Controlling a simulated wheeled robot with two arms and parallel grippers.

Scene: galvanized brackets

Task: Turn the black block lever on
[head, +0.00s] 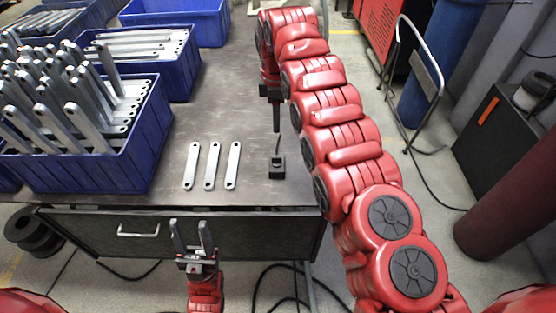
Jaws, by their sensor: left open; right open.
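The black block (277,170) sits near the front edge of the table, right of the brackets. Its thin lever (278,145) stands up from it, leaning slightly; which position it is set to I cannot tell. My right gripper (276,128) points down just above and behind the lever, from the back of the table. It is open and empty; its fingers overlap from this angle, and I cannot tell whether it touches the lever. My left gripper (189,222) is open and empty, fingers up, in front of the drawer and away from the block.
Several loose grey brackets (212,166) lie on the table (225,105) left of the block. Blue bins (145,150) of brackets fill the table's left side. A drawer (175,238) with a handle is below the table top. My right arm covers the table's right side.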

